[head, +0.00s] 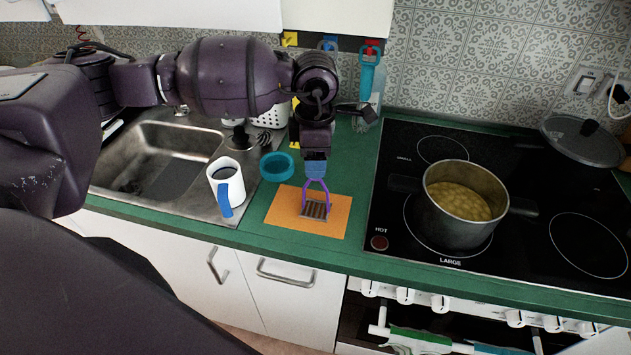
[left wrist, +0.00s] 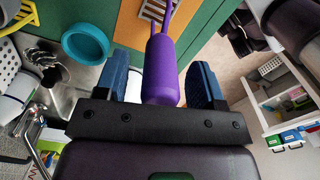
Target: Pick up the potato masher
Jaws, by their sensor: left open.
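The potato masher stands upright with its metal head (head: 313,210) down on an orange board (head: 279,211) in the head view. Its purple prongs rise toward my left gripper (head: 316,168), which hides the handle there. In the left wrist view, the purple handle (left wrist: 162,78) lies between the two blue fingers of my left gripper (left wrist: 157,72). The fingers are open, with a visible gap on each side of the handle. My right gripper is not in view.
A white mug (head: 233,177) with a blue handle stands left of the board, and a teal bowl (head: 268,171) behind it. The sink (head: 137,140) is at left. A pot (head: 449,219) with yellowish contents sits on the hob (head: 395,245) at right.

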